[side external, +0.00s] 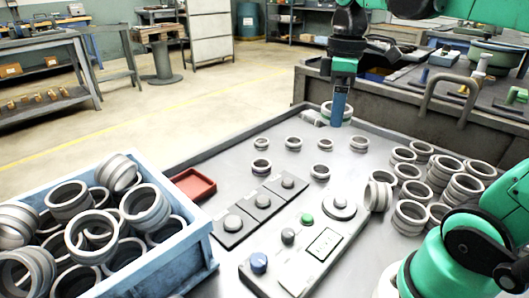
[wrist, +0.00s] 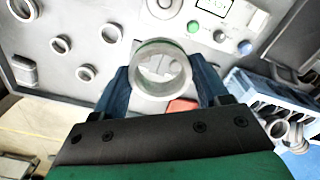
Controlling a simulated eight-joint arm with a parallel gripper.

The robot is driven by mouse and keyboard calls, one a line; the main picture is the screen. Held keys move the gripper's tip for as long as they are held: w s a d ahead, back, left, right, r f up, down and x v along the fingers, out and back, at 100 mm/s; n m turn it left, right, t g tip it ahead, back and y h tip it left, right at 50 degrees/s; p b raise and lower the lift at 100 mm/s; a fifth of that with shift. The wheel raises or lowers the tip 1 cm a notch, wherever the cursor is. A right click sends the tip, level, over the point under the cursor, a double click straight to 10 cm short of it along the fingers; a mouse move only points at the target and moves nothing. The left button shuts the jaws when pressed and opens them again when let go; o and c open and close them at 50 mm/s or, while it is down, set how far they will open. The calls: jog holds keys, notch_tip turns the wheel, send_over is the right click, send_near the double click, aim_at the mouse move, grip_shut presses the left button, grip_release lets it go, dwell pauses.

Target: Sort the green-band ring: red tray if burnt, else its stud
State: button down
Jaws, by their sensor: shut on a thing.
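My gripper (side external: 338,118) is at the far end of the grey bench, raised above it. Its blue fingers are shut on the green-band ring (wrist: 137,77), which shows in the wrist view as a pale grey ring with a thin green line along its upper edge. No dark burn mark shows on the visible face. In the side view the ring (side external: 327,108) is partly hidden by a finger. The small red tray (side external: 193,185) lies on the bench beside the blue crate. Three dark plates with grey studs (side external: 262,201) stand in a row, all without rings.
A control panel (side external: 310,262) with a green button, a blue knob and a round disc lies near the front. Several loose rings (side external: 293,143) lie mid-bench. Stacked rings (side external: 411,214) crowd the right. A blue crate (side external: 190,255) full of rings stands at the left.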

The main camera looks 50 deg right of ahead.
jog(key=w+a+f+n, duration=0.3)
jog(key=w+f, duration=0.4)
jog(key=f, duration=0.1)
jog(key=n, duration=0.2)
send_over(263, 199)
jog(key=f, duration=0.6)
jog(key=shift+d+f, duration=0.2)
jog(key=shift+f, duration=0.2)
jog(key=shift+a+f, duration=0.2)
jog(key=shift+f, duration=2.65)
grip_release()
